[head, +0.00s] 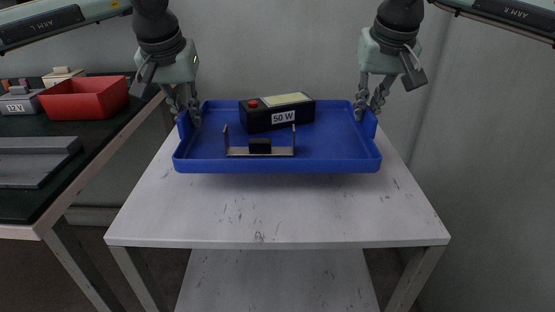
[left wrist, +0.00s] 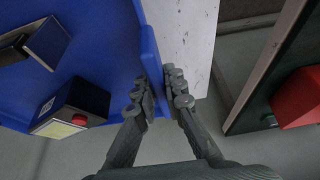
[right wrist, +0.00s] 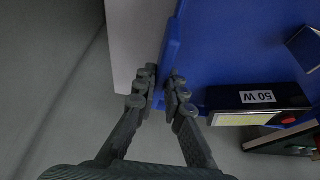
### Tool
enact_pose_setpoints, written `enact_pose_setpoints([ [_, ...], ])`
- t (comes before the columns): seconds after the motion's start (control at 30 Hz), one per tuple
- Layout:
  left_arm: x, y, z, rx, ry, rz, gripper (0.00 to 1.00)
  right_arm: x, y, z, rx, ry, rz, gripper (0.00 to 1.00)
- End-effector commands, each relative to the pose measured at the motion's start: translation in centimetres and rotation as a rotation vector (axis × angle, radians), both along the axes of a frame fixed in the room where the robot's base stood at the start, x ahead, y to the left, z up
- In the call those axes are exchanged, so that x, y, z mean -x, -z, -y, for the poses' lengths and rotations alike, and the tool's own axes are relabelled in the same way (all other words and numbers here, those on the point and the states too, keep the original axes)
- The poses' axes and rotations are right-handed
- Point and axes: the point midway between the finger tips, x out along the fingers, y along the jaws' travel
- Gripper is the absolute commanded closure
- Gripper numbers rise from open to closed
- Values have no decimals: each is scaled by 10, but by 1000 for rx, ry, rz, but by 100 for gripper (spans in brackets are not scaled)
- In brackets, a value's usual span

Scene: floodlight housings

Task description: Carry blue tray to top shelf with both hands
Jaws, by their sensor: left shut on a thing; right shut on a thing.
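The blue tray (head: 330,150) is over the white shelf unit's top surface (head: 280,215) in the head view; whether it touches the surface or hangs just above it I cannot tell. It looks level. A black box labelled 50 W (head: 284,117) with a red button and a metal bracket with a dark block (head: 260,147) lie in it. My left gripper (head: 187,112) is shut on the tray's left wall, also seen in the left wrist view (left wrist: 160,97). My right gripper (head: 369,105) is shut on the right wall, also seen in the right wrist view (right wrist: 160,92).
A dark-topped bench (head: 100,130) stands to the left, with a red bin (head: 86,99), a 12 V box (head: 20,103) and a grey flat piece (head: 35,160). A lower shelf (head: 275,280) shows below. The white surface in front of the tray is clear. Grey walls stand behind and right.

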Motion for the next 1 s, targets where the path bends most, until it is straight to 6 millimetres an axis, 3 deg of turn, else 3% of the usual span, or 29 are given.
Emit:
enact_pose_setpoints([
  [0.37,-1,7,-3,-4,-7,1,100,-1,7,3,4,7,2,100],
  [1.0,-1,52,-3,-4,-7,1,100,-1,51,3,4,7,2,100],
])
